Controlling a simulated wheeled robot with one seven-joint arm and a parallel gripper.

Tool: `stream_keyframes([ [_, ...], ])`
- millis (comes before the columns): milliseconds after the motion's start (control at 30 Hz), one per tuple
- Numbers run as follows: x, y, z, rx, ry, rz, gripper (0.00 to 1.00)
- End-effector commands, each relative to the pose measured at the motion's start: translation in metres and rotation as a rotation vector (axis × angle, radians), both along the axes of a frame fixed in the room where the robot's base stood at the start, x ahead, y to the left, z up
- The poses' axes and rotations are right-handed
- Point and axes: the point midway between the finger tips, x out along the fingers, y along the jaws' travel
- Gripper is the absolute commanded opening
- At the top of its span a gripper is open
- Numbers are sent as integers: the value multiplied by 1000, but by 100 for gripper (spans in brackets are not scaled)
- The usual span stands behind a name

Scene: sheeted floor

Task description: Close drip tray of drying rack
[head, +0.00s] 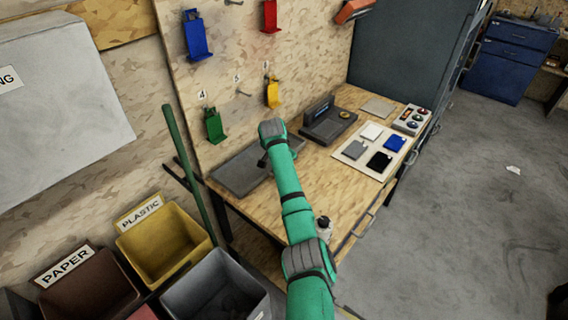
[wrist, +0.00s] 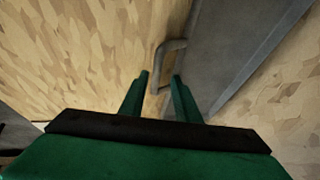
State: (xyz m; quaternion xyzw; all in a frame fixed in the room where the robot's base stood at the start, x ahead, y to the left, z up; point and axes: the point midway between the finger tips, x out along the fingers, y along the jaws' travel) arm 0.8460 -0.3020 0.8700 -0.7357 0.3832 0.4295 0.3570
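A flat dark-grey tray (head: 236,174), which looks like the drip tray, lies at the left end of the wooden bench, partly hidden by my green arm. In the wrist view a grey bent-bar handle (wrist: 182,44) stands out from a grey panel (wrist: 212,50). My gripper (wrist: 160,75) has its two green fingers apart, with the handle just beyond and between the fingertips. I cannot tell whether they touch it. In the head view my gripper is mostly hidden behind the arm, close over the tray. No drying rack is clearly recognisable.
The wooden bench (head: 350,105) also holds a dark device (head: 328,125), a white board (head: 362,170) with coloured squares and a button box (head: 411,119). A bottle (head: 324,228) stands near the arm. Yellow (head: 150,250) and grey bins stand at lower left. Open floor lies right.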

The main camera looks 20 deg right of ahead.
Motion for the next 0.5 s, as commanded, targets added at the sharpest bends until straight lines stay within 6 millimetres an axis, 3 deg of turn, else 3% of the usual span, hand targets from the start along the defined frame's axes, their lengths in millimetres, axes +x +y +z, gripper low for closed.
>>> stream_keyframes([
  [233,-6,4,17,1,-1,-1,29],
  [500,-22,20,64,0,-4,3,29],
])
